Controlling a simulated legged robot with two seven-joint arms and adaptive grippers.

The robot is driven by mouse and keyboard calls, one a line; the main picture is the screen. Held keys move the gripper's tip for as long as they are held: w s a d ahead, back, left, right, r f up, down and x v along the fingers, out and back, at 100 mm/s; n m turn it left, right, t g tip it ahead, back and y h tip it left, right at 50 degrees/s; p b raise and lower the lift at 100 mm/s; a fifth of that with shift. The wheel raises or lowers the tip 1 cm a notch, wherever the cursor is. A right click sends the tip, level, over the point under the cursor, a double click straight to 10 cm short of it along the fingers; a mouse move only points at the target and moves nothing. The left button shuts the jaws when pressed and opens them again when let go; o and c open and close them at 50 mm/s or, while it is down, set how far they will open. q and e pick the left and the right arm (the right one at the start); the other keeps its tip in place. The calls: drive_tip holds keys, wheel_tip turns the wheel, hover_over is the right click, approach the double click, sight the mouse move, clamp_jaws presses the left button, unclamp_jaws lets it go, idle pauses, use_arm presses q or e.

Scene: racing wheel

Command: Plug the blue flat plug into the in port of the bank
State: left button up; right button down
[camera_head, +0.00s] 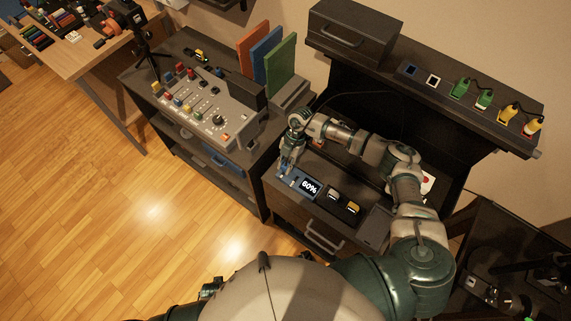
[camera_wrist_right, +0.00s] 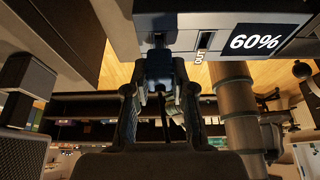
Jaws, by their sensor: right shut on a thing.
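The bank (camera_head: 303,184) is a blue-grey box with a lit 60% display, lying on the dark cabinet at the centre. It also shows at the top of the right wrist view (camera_wrist_right: 225,22), with a slot labelled OUT. My right gripper (camera_head: 287,168) is at the bank's left end. In the right wrist view its fingers (camera_wrist_right: 158,92) are shut on the dark blue plug (camera_wrist_right: 158,64). The plug points at the bank's edge beside the OUT slot and looks very close to it or touching. Its tip and the in port are hidden or too dark to judge. My left gripper is out of view.
Small dark and yellow plugs (camera_head: 353,208) lie right of the bank. A mixer-like console (camera_head: 207,115) stands on the left bench. A shelf (camera_head: 480,112) with green and yellow plugs is at the upper right. Wooden floor (camera_head: 100,195) is clear at the left.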

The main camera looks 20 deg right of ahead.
drive_tip(key=shift+f+b, duration=0.3)
drive_tip(key=shift+f, duration=0.5)
drive_tip(key=c, duration=0.9)
unclamp_jaws()
drive_tip(key=v, duration=1.2)
